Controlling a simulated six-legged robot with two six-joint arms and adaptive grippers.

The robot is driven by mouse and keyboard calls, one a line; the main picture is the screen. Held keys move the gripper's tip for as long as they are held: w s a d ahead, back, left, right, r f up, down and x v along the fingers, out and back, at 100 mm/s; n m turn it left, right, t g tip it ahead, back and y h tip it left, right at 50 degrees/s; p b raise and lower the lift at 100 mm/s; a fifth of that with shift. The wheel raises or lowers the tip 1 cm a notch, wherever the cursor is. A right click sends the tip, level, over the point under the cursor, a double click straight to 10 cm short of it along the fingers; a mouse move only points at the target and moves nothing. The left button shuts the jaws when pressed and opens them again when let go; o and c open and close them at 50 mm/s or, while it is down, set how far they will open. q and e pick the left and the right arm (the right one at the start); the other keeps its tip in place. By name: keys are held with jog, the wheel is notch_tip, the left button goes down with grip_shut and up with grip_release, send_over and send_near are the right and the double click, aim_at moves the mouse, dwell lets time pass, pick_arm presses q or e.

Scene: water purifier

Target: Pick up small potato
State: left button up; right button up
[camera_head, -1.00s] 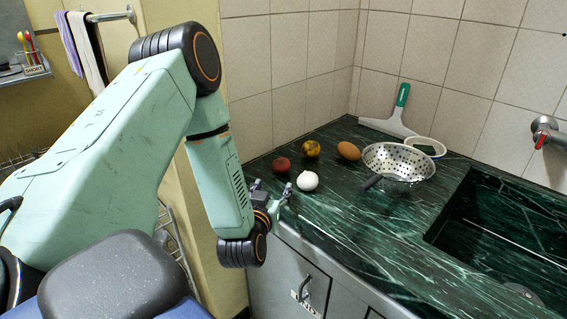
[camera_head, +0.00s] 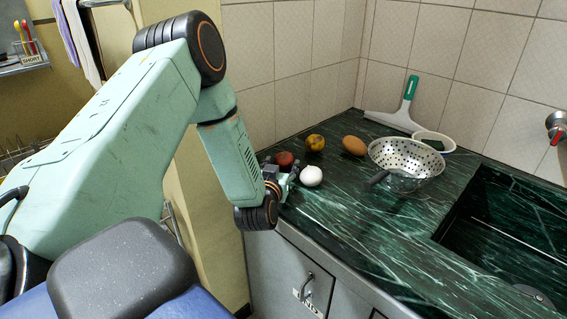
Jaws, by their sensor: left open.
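Several small roundish items lie on the green marble counter. A brown oval one (camera_head: 354,146) looks most like a potato, though it could be an egg. A yellow-orange mottled one (camera_head: 315,142) is left of it, a dark red one (camera_head: 285,160) further left, and a white one (camera_head: 311,176) nearer the front. I cannot tell for sure which is the small potato. My left gripper (camera_head: 285,177) is open at the counter's left front edge, just left of the white item and in front of the red one. It appears empty. My right gripper is out of view.
A metal colander (camera_head: 407,158) with a dark handle stands right of the items. Behind it are a white bowl (camera_head: 447,142) and a green-handled squeegee (camera_head: 408,100) against the tiles. A sink (camera_head: 500,225) opens at the right. The front counter is clear.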

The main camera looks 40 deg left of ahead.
aim_at(282, 159)
pick_arm(q)
jog(key=shift+w+a, duration=0.1)
jog(key=shift+w, duration=0.3)
jog(key=c, duration=1)
jog(key=shift+o, duration=0.2)
notch_tip(282, 159, up, 9)
jog(key=p, duration=0.3)
jog(key=shift+f+p, duration=0.15)
jog(key=shift+p, duration=0.15)
jog(key=shift+r, duration=0.65)
